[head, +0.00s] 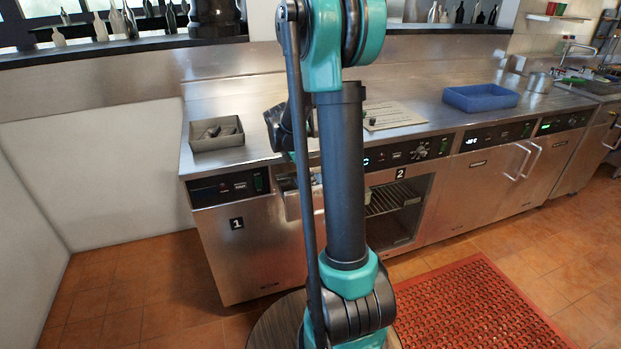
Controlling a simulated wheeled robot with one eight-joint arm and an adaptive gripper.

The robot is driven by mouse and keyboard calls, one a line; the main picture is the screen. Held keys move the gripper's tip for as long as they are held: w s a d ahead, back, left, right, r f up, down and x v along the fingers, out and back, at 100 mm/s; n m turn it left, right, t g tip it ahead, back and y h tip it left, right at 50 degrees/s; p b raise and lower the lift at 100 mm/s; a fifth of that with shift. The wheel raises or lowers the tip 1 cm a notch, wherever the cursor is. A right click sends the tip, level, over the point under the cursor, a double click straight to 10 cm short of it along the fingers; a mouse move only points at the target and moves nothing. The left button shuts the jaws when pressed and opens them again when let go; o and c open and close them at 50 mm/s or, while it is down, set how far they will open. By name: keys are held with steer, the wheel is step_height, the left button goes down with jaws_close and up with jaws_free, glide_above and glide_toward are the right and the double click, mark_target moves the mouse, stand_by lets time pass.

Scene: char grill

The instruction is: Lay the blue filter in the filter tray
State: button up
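A blue rectangular tray (462,101) sits on the steel counter at the right. A grey tray (217,141) with some dark grey items in it stands at the counter's left end. I cannot tell which of these is the filter tray, and no blue filter can be made out. My arm stands across the middle of the view. A dark part, probably my gripper (279,130), shows just left of the arm, above the counter's front edge. Its fingers are largely hidden, and whether it holds anything cannot be seen.
A metal drawer-like front (291,204) juts out below the counter, partly behind my arm. The compartment marked 2 (403,228) is open, with a rack inside. A flat pale board (393,116) lies on the counter. A red mat (478,310) covers floor at right.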

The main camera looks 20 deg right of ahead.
steer(key=shift+f, duration=0.35)
steer(key=shift+f, duration=0.2)
steer(key=o, duration=1.2)
steer(key=shift+r, duration=0.3)
steer(key=v, duration=1.2)
steer(key=shift+r, duration=0.35)
